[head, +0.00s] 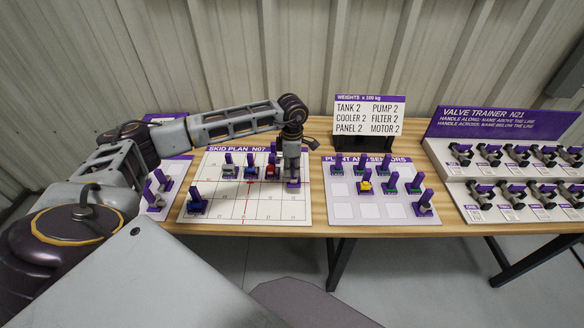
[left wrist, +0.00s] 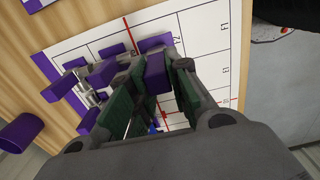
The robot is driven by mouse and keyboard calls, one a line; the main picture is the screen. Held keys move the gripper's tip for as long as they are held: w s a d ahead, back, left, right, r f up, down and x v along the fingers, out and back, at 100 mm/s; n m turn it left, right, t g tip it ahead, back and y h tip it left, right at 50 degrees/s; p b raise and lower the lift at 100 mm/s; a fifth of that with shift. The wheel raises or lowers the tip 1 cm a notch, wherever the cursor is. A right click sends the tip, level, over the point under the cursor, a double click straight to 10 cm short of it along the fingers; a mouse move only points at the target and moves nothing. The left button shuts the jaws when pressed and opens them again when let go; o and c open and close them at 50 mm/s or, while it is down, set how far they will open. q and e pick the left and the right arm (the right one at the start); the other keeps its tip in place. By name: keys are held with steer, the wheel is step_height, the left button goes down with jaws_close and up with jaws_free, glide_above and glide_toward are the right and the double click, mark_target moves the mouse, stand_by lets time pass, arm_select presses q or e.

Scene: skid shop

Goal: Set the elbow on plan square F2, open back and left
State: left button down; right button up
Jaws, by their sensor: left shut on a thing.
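The skid plan board (head: 262,207) lies on the table, a white gridded sheet with red lines. My left gripper (head: 292,180) reaches down over its right part. It is shut on a piece with a purple tab, taken to be the elbow; the tab (left wrist: 156,73) shows between the green-padded fingers in the left wrist view. The fingers hide most of the piece, so I cannot tell which way its openings face, which square is below it, or whether it touches the board. My right gripper is not in view.
Blue (head: 250,172), red (head: 271,172) and grey (head: 230,171) pieces stand in a row left of my gripper. Another blue piece (head: 197,205) stands at the front left. A plant and sensors board (head: 346,211) and valve trainer (head: 497,124) are right. The plan's front is mostly clear.

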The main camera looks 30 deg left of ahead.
mark_target(292, 174)
arm_select(q)
steer(key=shift+f+b, duration=1.05)
steer(key=shift+f, duration=0.4)
steer(key=shift+f, duration=0.15)
steer(key=shift+f, duration=0.1)
stand_by(0.5)
steer(key=shift+f+b, duration=0.65)
steer(key=shift+b, duration=0.05)
stand_by(0.6)
steer(key=c, duration=1.3)
jaws_free()
steer(key=shift+o, duration=0.2)
steer(key=shift+r, duration=0.35)
steer(key=shift+r, duration=0.3)
steer(key=shift+r+p, duration=0.1)
steer(key=shift+p, duration=0.25)
